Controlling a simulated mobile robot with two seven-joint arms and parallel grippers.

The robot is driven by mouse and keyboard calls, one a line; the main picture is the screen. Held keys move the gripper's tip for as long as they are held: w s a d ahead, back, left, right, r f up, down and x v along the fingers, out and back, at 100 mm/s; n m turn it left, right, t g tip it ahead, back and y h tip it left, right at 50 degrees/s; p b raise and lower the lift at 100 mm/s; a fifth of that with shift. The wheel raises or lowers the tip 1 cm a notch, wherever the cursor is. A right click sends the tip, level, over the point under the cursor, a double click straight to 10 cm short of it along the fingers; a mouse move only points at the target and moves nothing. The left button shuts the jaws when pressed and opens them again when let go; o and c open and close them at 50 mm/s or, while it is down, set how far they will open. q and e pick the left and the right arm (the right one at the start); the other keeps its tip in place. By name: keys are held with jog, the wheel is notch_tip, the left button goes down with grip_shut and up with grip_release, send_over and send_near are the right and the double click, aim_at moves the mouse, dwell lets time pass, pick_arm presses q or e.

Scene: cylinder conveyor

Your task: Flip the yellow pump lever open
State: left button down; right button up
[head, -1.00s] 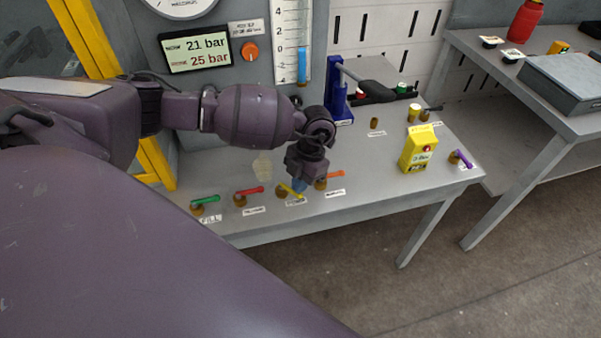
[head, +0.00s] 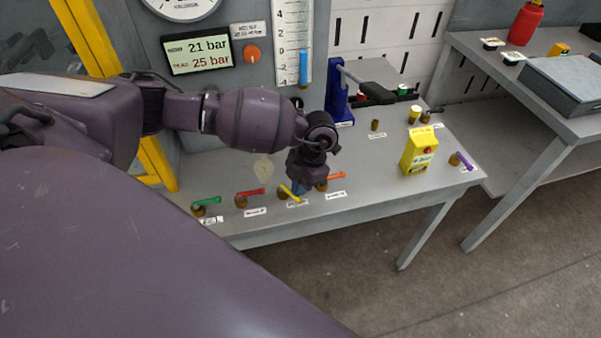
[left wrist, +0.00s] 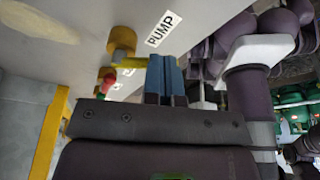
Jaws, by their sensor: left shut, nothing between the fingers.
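The yellow pump lever (head: 290,192) sits on a brass valve on the bench, between the red and orange levers. In the left wrist view the yellow lever (left wrist: 133,63) points from its brass base (left wrist: 121,37) toward my fingers, beside the PUMP label (left wrist: 164,27). My left gripper (head: 299,188) is low over the bench, right by the lever's free end. Its blue fingers (left wrist: 166,76) are shut with nothing between them. The lever's tip lies close beside the fingers; whether they touch I cannot tell. My right gripper is not in view.
Green (head: 207,200), red (head: 250,191) and orange (head: 331,176) levers stand in the same row, the orange one close to my gripper. A yellow carton (head: 419,152), a purple lever (head: 460,159) and a blue stand (head: 338,100) are further right.

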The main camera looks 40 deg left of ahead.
pick_arm(q)
jog(key=shift+s+m+y+p, duration=0.35)
jog(key=shift+s+m, duration=0.35)
jog(key=shift+m, duration=0.7)
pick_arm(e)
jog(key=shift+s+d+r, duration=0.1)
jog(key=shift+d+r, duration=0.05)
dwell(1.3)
pick_arm(q)
jog(key=shift+s, duration=0.15)
dwell(1.7)
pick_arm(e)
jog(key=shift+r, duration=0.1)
pick_arm(q)
jog(key=shift+w+r+p, duration=0.25)
jog(key=shift+r+p, duration=0.05)
jog(key=shift+r, duration=0.15)
jog(key=p+v, duration=0.3)
jog(key=v, duration=0.6)
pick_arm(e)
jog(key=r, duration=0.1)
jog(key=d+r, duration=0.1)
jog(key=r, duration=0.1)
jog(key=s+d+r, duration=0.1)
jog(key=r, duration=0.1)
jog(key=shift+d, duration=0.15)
